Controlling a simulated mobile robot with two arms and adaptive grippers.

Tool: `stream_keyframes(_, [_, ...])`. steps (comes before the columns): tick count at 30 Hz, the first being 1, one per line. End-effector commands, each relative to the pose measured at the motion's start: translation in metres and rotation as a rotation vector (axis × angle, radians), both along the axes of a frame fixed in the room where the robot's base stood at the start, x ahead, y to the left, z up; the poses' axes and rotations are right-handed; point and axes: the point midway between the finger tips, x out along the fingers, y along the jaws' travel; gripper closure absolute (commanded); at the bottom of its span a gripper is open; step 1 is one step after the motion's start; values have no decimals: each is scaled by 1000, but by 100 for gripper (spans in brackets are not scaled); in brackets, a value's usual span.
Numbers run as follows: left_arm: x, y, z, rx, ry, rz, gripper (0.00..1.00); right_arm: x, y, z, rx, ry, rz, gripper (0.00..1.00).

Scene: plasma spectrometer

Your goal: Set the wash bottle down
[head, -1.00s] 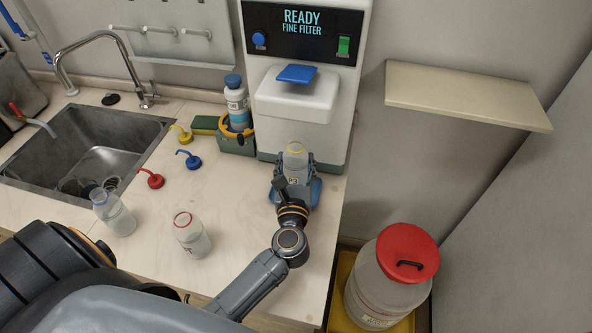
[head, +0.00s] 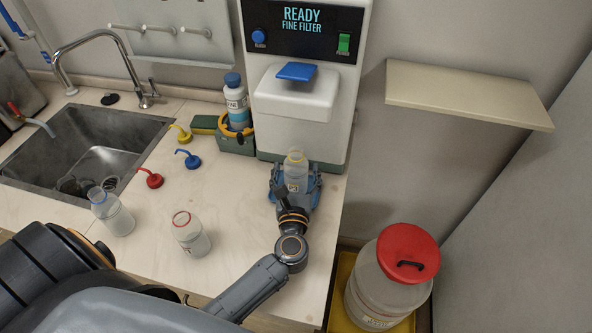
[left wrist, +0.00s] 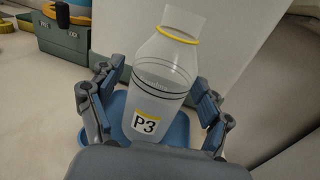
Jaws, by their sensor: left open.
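The wash bottle (head: 296,174) is clear, with a yellow neck ring and a P3 label, and has no cap on it. It stands in front of the white machine. In the left wrist view the bottle (left wrist: 161,82) shows between the fingers, over a blue round surface (left wrist: 178,131). My left gripper (head: 296,178) is open around the bottle, one finger on each side. In the left wrist view my left gripper (left wrist: 158,85) shows gaps beside the bottle. The bottle's bottom is hidden by the gripper body. My right gripper is not in view.
The white machine (head: 297,98) reads READY, FINE FILTER. A blue-capped bottle (head: 237,103) sits in a green holder to the left. Two open bottles, one blue-ringed (head: 117,218) and one red-ringed (head: 192,238), stand on the counter. Red (head: 150,178), blue (head: 189,158) and yellow (head: 181,133) spout caps lie near the sink.

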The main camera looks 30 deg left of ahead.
Motion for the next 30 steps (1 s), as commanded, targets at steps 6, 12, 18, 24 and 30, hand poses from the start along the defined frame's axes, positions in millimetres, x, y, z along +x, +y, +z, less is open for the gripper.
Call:
stream_keyframes(6, [-2,-1,3,0,1,-1,22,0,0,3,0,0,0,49])
stream_keyframes(12, [-36,-17,-3,-4,2,0,22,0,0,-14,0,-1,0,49])
stream_keyframes(18, [-76,-36,-2,-3,3,0,22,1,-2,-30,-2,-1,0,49])
stream_keyframes(24, [-101,-49,0,-2,1,0,22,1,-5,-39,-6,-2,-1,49])
stream_keyframes(30, [-108,-52,3,0,0,0,22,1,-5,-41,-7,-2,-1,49])
